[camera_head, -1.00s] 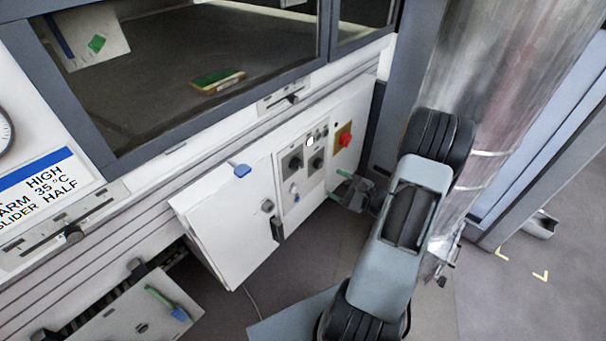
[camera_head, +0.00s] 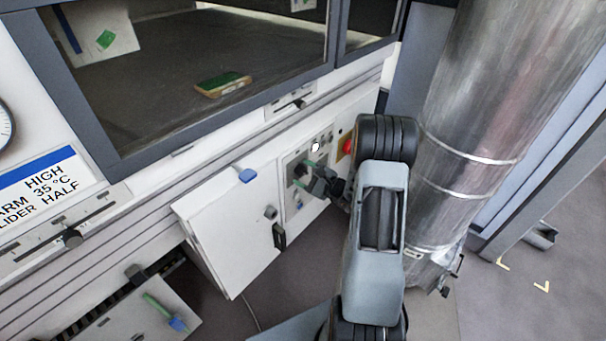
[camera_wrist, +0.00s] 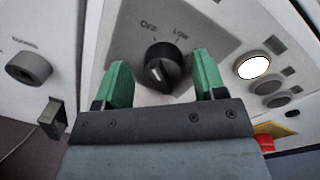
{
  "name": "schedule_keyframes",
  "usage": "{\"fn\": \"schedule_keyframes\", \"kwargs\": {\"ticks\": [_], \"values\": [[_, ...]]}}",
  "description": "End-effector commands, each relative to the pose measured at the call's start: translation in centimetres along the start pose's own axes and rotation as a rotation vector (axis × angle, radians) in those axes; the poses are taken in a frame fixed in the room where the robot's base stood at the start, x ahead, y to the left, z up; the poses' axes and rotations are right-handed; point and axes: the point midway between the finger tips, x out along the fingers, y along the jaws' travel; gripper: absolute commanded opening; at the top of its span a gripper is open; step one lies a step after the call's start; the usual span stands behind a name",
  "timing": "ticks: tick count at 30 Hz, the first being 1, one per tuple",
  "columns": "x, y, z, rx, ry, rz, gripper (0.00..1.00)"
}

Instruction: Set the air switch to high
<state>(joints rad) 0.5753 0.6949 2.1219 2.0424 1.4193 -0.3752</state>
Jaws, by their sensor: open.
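A round black rotary switch (camera_wrist: 164,67) with a raised grip is on the light grey control panel (camera_wrist: 116,42) in the wrist view. The words OFF and LOW are above it. No HIGH marking and no name for the switch can be read. A pale mark shows on the lower part of its grip, but its exact setting is unclear. My gripper (camera_wrist: 162,75) is open, with one green fingertip on each side of the switch. I cannot tell whether they touch it. In the head view, my gripper (camera_head: 307,184) is at the panel and hides part of it.
A lit white round lamp (camera_wrist: 253,67) and grey buttons (camera_wrist: 268,84) lie right of the switch. A red knob (camera_head: 348,147) is close to my arm. A white door (camera_head: 232,225) with a black handle (camera_head: 279,236) is left of the panel. A metal duct (camera_head: 470,130) stands right.

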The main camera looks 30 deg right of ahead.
Motion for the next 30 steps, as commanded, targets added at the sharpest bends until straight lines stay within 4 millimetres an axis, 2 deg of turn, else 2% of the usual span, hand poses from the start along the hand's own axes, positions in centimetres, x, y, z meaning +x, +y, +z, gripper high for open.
{"fn": "schedule_keyframes", "kwargs": {"ticks": [10, 25, 30], "values": [[-0.25, -0.29, 0.00, 0.003, -0.005, -0.005, 0.63], [-0.34, -0.32, -0.06, 0.004, -0.005, -0.005, 0.15], [-0.36, -0.32, -0.08, 0.014, -0.005, -0.005, 0.15]]}}
